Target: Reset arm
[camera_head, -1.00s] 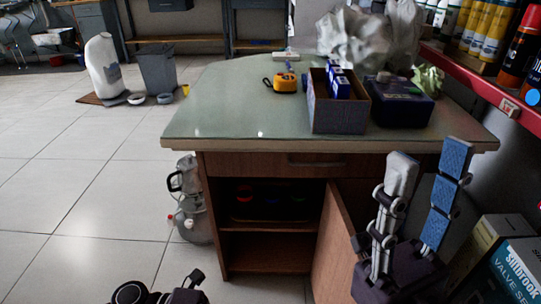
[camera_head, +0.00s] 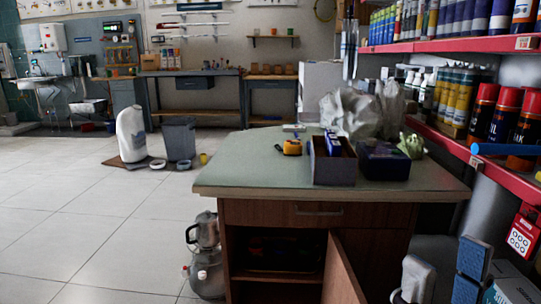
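My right gripper (camera_head: 443,275) shows at the bottom right, with only its two finger ends in view. The fingers point up and stand apart with nothing between them, in front of the cabinet's right side. The rest of my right arm is cut off by the picture's lower edge. My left gripper is out of view.
A desk (camera_head: 240,181) stands ahead, its cabinet door (camera_head: 343,275) hanging open near my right gripper. An open box (camera_head: 333,170), a dark blue box (camera_head: 385,166) and a yellow tape measure (camera_head: 292,147) lie on top. Red shelves (camera_head: 440,46) line the right.

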